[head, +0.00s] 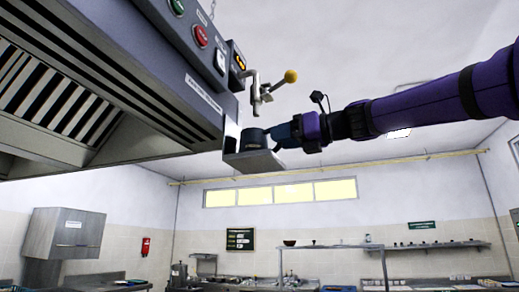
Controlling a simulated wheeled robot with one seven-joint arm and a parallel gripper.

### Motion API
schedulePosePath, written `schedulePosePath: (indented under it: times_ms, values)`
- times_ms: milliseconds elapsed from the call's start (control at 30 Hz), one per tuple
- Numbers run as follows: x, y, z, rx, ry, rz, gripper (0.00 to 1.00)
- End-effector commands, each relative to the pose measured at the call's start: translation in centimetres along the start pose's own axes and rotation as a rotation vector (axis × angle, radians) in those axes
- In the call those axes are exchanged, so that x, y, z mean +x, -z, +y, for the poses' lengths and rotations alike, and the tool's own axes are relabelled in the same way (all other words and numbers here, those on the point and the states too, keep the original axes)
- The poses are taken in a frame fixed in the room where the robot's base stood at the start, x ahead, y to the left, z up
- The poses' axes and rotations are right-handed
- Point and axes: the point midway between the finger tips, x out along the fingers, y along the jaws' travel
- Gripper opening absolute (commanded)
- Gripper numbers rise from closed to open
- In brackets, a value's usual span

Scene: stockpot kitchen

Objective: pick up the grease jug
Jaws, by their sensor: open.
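A small dark cup-like vessel (253,139), which may be the grease jug, sits on a grey bracket tray (256,163) at the corner of the extractor hood. My gripper (277,136) is at the right side of this vessel, at the same height. It is open, and its fingertips overlap the vessel in the picture. I cannot tell whether they touch it or stand around it. The inside and far side of the vessel are hidden. My purple arm reaches in from the right.
The steel hood (110,75) fills the upper left, close to my gripper. A tap with a yellow knob (291,76) hangs just above the vessel. Several buttons (200,36) line the hood's edge. Shelves (410,246) and counters stand far below. Open air lies below my arm.

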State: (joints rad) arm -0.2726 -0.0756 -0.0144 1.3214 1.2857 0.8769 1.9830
Motion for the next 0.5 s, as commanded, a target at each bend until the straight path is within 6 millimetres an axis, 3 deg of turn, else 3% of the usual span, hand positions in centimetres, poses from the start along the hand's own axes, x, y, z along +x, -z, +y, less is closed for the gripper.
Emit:
schedulePosePath:
  times_ms: [200,433,500]
  values:
    - [2.9,0.0,0.1,0.0,-0.001,0.001,0.45]
    - [3.1,0.0,0.1,0.0,0.0,0.0,0.45]
    - [3.0,0.0,0.1,0.0,0.0,0.0,0.31]
